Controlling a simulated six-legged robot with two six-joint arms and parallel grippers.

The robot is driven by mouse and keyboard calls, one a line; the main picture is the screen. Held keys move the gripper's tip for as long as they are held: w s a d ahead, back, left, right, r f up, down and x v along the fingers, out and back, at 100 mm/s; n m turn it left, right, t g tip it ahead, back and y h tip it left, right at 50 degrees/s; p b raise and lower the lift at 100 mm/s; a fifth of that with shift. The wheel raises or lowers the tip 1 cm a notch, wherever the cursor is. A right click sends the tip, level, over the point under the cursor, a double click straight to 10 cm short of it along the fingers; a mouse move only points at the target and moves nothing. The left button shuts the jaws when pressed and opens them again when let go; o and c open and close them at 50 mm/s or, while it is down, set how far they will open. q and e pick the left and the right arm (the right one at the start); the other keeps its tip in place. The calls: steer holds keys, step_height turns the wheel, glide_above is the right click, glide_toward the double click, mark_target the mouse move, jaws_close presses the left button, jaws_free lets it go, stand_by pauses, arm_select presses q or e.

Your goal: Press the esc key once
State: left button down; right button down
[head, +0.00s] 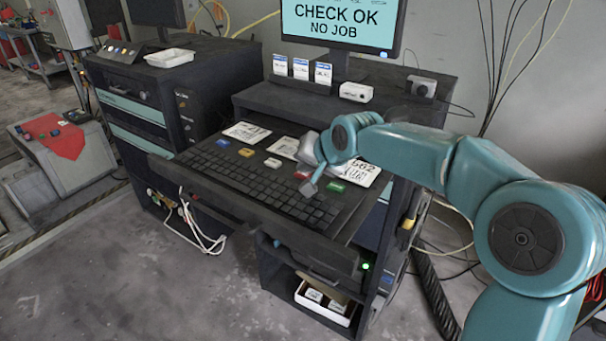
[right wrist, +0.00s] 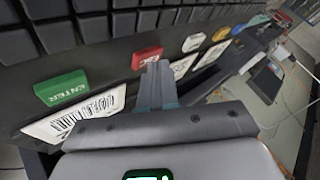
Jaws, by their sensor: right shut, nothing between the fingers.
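A dark keyboard (head: 262,184) lies on the desk shelf with a row of larger coloured keys along its back side. The keys are blue (head: 195,143), yellow (head: 246,153), white (head: 273,162), red (head: 301,175) and green (head: 336,186). In the right wrist view the green key (right wrist: 62,90) reads ENTER; I cannot read the label on the red key (right wrist: 147,57). My right gripper (head: 309,188) is shut and empty, its tips close to the red key. In the right wrist view its fingertips (right wrist: 158,66) overlap that key's edge; contact is unclear. My left gripper is not in view.
Printed labels (head: 283,147) lie behind the coloured keys. A monitor (head: 338,25) reading CHECK OK NO JOB stands on the raised shelf, with a small white box (head: 356,92) in front. A dark cabinet (head: 150,100) stands at left. Loose cables hang at right.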

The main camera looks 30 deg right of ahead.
mark_target(306, 176)
steer(key=shift+f, duration=0.15)
stand_by(0.3)
steer(key=shift+r+p, duration=0.5)
steer(key=shift+r, duration=0.3)
step_height(306, 176, up, 5)
steer(key=p, duration=0.4)
stand_by(0.8)
